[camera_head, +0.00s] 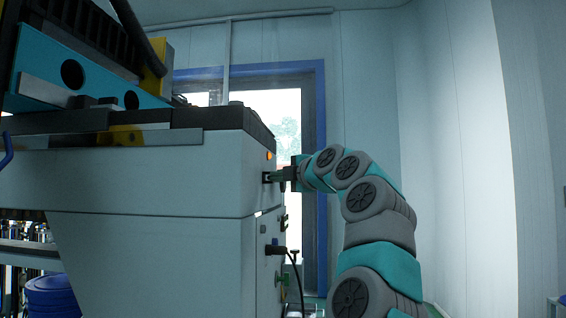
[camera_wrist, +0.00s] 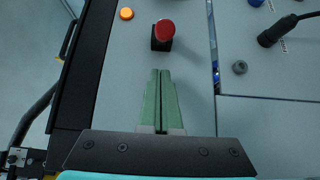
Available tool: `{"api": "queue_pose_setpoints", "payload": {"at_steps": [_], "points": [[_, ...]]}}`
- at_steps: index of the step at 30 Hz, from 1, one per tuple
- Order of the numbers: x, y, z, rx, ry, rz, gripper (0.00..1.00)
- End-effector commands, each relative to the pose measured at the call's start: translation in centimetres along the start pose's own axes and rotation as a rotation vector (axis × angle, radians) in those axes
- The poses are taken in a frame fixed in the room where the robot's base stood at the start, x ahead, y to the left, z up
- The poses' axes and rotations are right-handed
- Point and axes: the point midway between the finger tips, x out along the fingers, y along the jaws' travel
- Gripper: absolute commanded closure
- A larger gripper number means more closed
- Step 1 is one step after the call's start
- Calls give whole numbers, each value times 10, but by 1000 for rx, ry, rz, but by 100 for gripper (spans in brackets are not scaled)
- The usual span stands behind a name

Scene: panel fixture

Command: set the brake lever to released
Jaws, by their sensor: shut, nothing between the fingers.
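A red knob on a black base (camera_wrist: 164,33) stands on the grey panel in the wrist view; it looks like the brake lever's end, but its setting cannot be told from here. My gripper (camera_wrist: 160,72) is shut, its two green fingers together and empty. The fingertips point at the red knob, with a small gap between them in the picture. In the head view my gripper (camera_head: 270,178) is at the cabinet's right side face, just below an orange light. The red knob cannot be made out there.
The wrist view shows an orange button (camera_wrist: 126,13) left of the knob, a grey knob (camera_wrist: 240,67) and a black cable plug (camera_wrist: 273,36) to the right. In the head view, the cabinet (camera_head: 150,190) fills the left; a plug with a hanging cable (camera_head: 276,249) sits below my gripper.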

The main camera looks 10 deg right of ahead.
Motion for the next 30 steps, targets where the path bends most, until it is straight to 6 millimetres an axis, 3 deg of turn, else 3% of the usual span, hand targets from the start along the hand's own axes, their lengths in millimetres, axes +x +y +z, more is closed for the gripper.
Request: {"api": "queue_pose_setpoints", "payload": {"at_steps": [8, 23, 30], "points": [[5, 1, 24, 1, 0, -1, 100], [4, 0, 26, 0, 1, 0, 100], [-7, 0, 34, 0, 20, 1, 100]]}}
